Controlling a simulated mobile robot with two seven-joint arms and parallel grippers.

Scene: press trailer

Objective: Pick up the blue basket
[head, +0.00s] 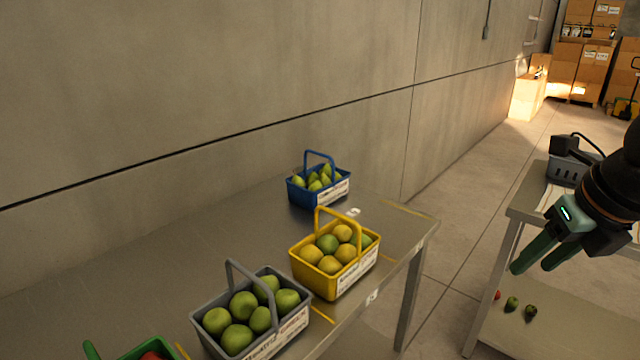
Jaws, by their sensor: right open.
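The blue basket (304,196) stands upright at the far end of the metal table, close to the wall, with its handle up. It holds several green pears and has a white label on its side. My right gripper (530,269) is at the right side of the head view, with its two green fingers apart and nothing between them. It is well to the right of the blue basket, beyond the table's end. My left gripper is not in view.
On the same table (185,258) stand a yellow basket (317,282) of yellow and green fruit, a grey basket (208,343) of green apples, and a green basket (165,341). A second table (528,208) stands right, across a floor gap. Cardboard boxes (582,67) fill the back right.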

